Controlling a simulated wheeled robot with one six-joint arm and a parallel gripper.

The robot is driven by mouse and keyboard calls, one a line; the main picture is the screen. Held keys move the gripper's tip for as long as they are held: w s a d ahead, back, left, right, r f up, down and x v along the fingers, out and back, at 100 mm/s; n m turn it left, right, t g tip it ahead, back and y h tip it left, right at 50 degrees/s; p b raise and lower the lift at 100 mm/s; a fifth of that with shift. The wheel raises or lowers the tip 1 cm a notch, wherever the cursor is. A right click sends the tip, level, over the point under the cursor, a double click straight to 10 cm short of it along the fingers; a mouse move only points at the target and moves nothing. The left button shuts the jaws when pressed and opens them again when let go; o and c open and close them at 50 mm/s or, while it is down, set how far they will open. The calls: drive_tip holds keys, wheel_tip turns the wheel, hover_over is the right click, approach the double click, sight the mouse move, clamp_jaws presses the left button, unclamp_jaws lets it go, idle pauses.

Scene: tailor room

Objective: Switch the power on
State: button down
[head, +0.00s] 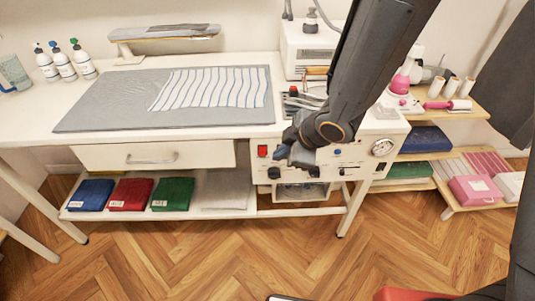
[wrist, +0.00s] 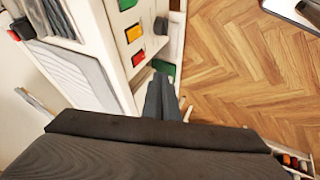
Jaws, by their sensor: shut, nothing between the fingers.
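The control panel (head: 325,160) is the white front of the unit at the right of the table. A red switch (head: 263,151) sits at its upper left. In the wrist view a red control (wrist: 139,57) shows on the panel close to the fingers, with a yellow control (wrist: 134,32) and a green control (wrist: 128,4) further up. I cannot tell whether the power is on. My gripper (head: 282,153) is shut and empty in front of the panel, just right of the red switch. In the wrist view my gripper (wrist: 160,95) shows its fingers together. Contact cannot be told.
Black knobs (head: 273,172) and a round gauge (head: 381,147) are on the panel. A drawer (head: 152,156) and a shelf with folded cloths (head: 172,193) lie to the left. A side shelf (head: 465,113) stands right.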

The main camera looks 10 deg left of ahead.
sight(266, 153)
drive_tip(key=w+a+f, duration=0.1)
drive_tip(key=w+f, duration=0.1)
drive_tip(key=w+a+f+p, duration=0.1)
drive_tip(key=w+a+f, duration=0.1)
drive_tip(key=f, duration=0.1)
drive_tip(key=w+a+f+p, duration=0.1)
drive_tip(key=w+a+f, duration=0.1)
drive_tip(key=w+f, duration=0.1)
drive_tip(key=shift+w+a+f, duration=0.1)
drive_tip(key=shift+a+f, duration=0.05)
drive_tip(key=shift+f, duration=0.05)
idle(0.4)
drive_tip(key=shift+w+f, duration=0.25)
drive_tip(key=shift+w, duration=0.05)
drive_tip(key=shift+r, duration=0.2)
